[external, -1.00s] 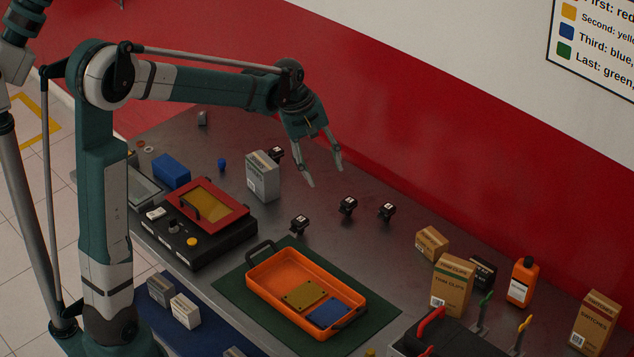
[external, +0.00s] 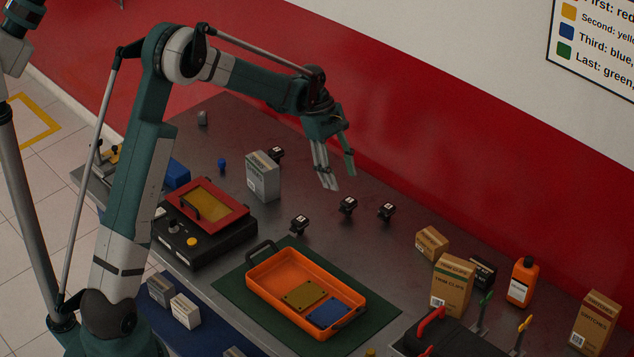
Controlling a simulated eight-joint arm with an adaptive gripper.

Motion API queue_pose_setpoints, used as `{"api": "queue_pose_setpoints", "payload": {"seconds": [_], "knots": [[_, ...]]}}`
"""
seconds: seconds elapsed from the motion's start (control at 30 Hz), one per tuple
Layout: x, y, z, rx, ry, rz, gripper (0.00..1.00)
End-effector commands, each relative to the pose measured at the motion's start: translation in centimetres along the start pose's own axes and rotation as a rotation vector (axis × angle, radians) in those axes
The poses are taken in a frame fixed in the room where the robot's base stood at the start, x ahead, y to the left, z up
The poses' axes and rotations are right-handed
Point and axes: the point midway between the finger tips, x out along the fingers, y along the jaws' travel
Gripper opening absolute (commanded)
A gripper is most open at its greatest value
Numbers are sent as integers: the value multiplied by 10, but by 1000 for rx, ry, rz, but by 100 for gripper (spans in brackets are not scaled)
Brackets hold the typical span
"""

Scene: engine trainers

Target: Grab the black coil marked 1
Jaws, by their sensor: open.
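Several small black coils with white labels stand on the metal table. One coil (external: 348,206) is near the middle, another (external: 386,212) is to its right, and a third (external: 299,224) is to its left near the green mat. One more coil (external: 277,154) is partly hidden behind a grey box. The label marks are too small to read, so I cannot tell which is coil 1. My gripper (external: 341,182) is open and empty, pointing down. In the picture its fingertips appear just above the middle coil, with no visible contact.
A grey box (external: 263,177) stands left of my gripper. An orange tray (external: 262,286) with a yellow and a blue plate lies on a green mat (external: 232,285). Cardboard boxes (external: 453,285) and an orange bottle (external: 522,281) stand at the right. The red wall is close behind.

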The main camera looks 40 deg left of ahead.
Motion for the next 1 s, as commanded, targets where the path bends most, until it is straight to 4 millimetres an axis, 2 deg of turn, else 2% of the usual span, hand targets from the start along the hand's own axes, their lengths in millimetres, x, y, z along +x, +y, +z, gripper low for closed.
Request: {"api": "queue_pose_setpoints", "payload": {"seconds": [0.2, 0.33, 0.77, 1.0], "knots": [[21, 13, -18, -71, -25, -22, 44], [26, 16, -23, -93, -32, -29, 44], [29, 16, -24, -98, -33, -31, 44], [46, 15, -23, -98, -33, -31, 44]]}}
